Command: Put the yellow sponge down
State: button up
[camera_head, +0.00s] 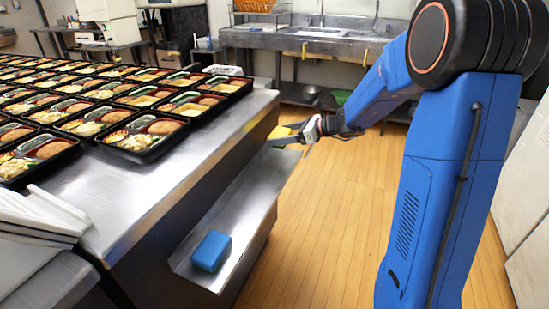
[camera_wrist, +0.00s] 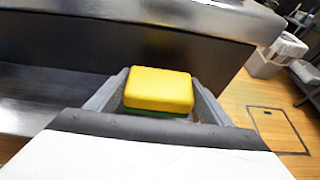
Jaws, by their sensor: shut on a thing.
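The yellow sponge (camera_wrist: 160,88) has a thin green underside and sits between the two fingers of my gripper (camera_wrist: 155,98) in the wrist view. My gripper is shut on it. In the head view my gripper (camera_head: 292,134) is at the right side of the steel table, over the outer edge of the lower shelf. A bit of the yellow sponge (camera_head: 280,132) shows behind the fingers there; the rest is hidden by them. The lower steel shelf (camera_head: 235,205) runs along the table's side below my gripper.
A blue box-like item (camera_head: 211,251) lies on the near end of the shelf. Many filled bento trays (camera_head: 145,137) cover the left and far part of the steel table (camera_head: 150,195). The shelf's middle is clear. Sinks (camera_head: 315,32) stand at the back; wooden floor (camera_head: 330,215) lies to the right.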

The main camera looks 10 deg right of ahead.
aim_at(280, 160)
jog(key=shift+f, duration=3.85)
jog(key=o, duration=1.1)
jog(key=shift+f, duration=0.1)
